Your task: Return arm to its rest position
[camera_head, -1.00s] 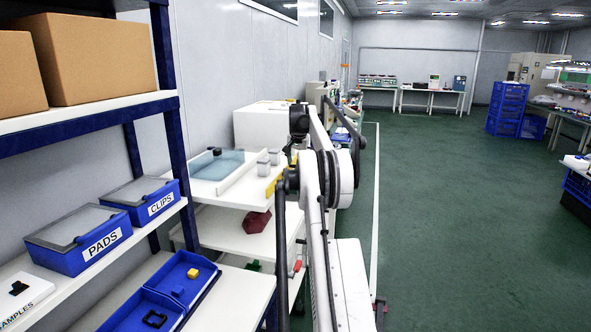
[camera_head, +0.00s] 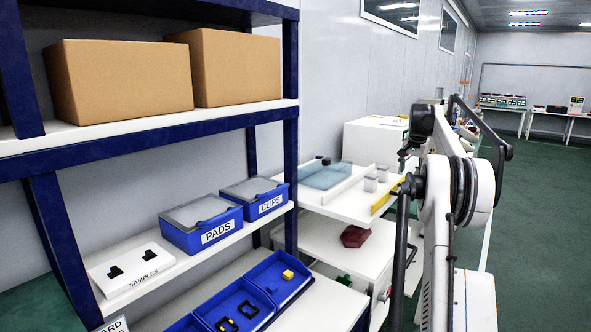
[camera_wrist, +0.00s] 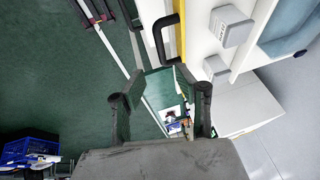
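My arm (camera_head: 450,200) stands folded at the right of the head view, white with dark joints, beside the white shelved cart. My gripper (camera_wrist: 160,101) shows in the wrist view with its two dark fingers well apart. I see no object held between them; floor and distant bench items show through the gap. In the head view the fingertips cannot be made out clearly behind the arm's links.
A blue rack holds cardboard boxes (camera_head: 120,82), a PADS bin (camera_head: 202,226), a CLIPS bin (camera_head: 256,198) and a SAMPLES board (camera_head: 133,270). Blue trays (camera_head: 240,306) lie lower. A white cart top (camera_head: 345,207) stands close to my arm. Green floor is open at right.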

